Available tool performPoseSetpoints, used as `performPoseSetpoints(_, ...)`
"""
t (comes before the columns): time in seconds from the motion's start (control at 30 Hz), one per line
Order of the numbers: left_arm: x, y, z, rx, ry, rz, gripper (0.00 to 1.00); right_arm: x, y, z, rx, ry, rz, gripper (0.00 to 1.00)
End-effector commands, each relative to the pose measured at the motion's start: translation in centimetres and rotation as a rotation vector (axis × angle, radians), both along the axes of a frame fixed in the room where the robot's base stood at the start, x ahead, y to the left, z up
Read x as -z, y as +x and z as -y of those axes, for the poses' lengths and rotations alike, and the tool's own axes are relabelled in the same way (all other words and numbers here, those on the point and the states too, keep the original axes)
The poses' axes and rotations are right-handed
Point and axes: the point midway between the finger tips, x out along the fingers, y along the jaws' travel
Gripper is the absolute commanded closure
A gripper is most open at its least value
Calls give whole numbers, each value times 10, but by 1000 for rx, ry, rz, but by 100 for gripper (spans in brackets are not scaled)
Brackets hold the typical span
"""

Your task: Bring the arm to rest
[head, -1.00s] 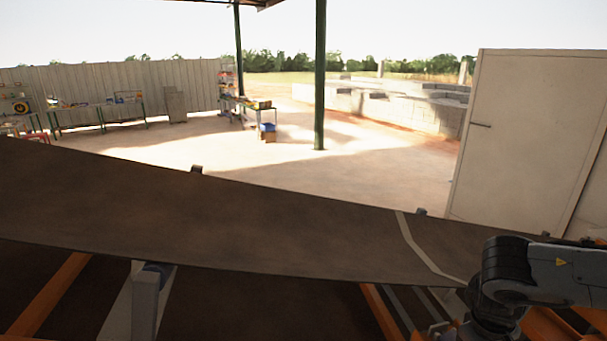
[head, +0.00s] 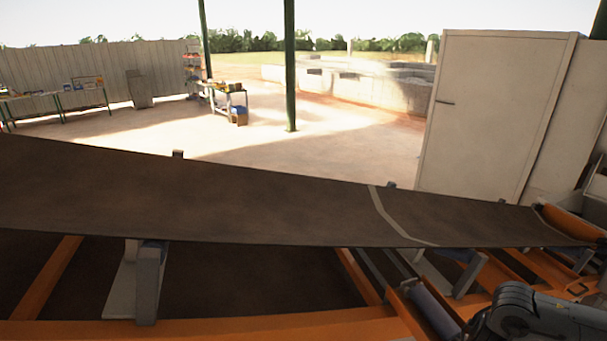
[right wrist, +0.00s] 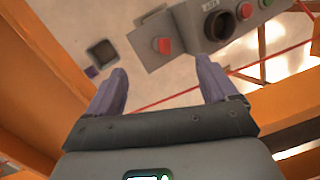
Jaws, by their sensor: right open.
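My right arm (head: 535,315) shows at the lower right corner of the head view, low beside the orange frame; its gripper is below the picture there. In the right wrist view my right gripper (right wrist: 160,88) has its two purple fingers spread wide with nothing between them. Beyond the fingertips is a grey control box with a red button (right wrist: 164,46), apart from the fingers. My left gripper is not in any view.
A dark conveyor belt (head: 270,208) with a pale seam crosses the head view, bare of objects. Its orange frame (head: 250,331) runs below it. A grey panel with red and green buttons (right wrist: 218,25) and orange beams (right wrist: 45,60) surround the right gripper. A white door (head: 490,115) stands behind.

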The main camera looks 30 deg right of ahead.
Motion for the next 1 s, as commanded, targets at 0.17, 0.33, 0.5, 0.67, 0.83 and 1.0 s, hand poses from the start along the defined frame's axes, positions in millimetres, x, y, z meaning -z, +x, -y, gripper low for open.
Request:
performPoseSetpoints(0.17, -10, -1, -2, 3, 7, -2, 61, 39, -17, -63, 68, 205, 118, 14)
performPoseSetpoints(0.33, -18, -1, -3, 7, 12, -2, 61, 56, -14, -126, 115, 319, 308, 14)
performPoseSetpoints(0.5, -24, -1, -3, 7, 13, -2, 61, 52, 2, -183, 180, 343, 530, 14)
performPoseSetpoints(0.67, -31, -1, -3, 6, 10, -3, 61, 34, 22, -219, 259, 260, 713, 14)
performPoseSetpoints(0.83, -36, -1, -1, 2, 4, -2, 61, 11, 35, -232, 310, 49, 800, 14)
performPoseSetpoints(1.0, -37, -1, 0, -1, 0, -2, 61, 7, 19, -221, 192, -194, 715, 14)
